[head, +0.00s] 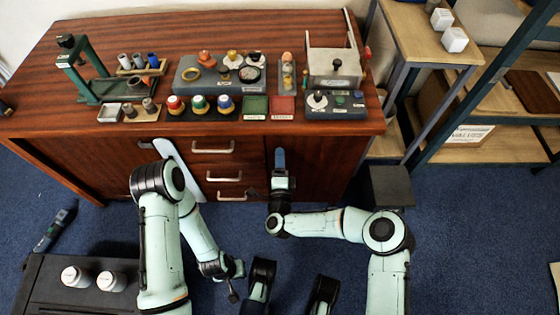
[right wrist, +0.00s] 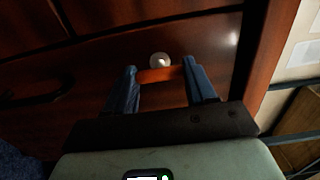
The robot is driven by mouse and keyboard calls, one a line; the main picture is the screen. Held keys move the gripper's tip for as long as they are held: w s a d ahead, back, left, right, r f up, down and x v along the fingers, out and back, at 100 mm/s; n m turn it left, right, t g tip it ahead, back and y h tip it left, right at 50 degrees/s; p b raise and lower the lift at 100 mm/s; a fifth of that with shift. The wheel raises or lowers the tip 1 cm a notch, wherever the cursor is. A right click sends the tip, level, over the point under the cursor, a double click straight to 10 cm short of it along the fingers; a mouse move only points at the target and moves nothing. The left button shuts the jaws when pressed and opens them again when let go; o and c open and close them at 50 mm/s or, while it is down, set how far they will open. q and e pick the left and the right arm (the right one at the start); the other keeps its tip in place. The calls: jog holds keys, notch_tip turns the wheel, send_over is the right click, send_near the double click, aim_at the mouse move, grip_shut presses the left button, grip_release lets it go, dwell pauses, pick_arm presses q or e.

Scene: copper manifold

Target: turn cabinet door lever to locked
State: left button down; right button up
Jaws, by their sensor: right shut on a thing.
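The cabinet door (head: 315,160) is the dark wood panel at the right of the cabinet front. My right gripper (head: 279,155) is at this door, with its blue fingers pointing to it. In the right wrist view, the lever (right wrist: 157,75) is an orange-red bar below a round, pale metal boss (right wrist: 160,60). The bar lies across between the two blue fingertips, and my right gripper is shut on it. In the head view my gripper hides the lever. My left gripper (head: 236,286) hangs low in front of the cabinet, away from it; its fingers are too small to read.
Drawers with metal handles (head: 213,147) are left of the door. The wooden cabinet top (head: 140,40) carries a green press stand (head: 85,70), colored knobs, trays and a grey box (head: 333,68). Shelves (head: 470,85) stand at the right.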

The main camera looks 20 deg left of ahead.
dwell(0.4)
jog(key=o, duration=1)
jog(key=shift+o, duration=0.2)
pick_arm(q)
jog(key=w+d+r+t+p, duration=0.1)
jog(key=w+r+t+p, duration=0.1)
jog(key=w+r, duration=0.3)
jog(key=shift+w+r+t+p, duration=0.35)
jog(key=shift+w+p, duration=0.4)
jog(key=shift+w, duration=0.3)
pick_arm(e)
jog(key=v, duration=1.3)
jog(key=shift+s, duration=0.25)
jog(key=shift+d, duration=0.1)
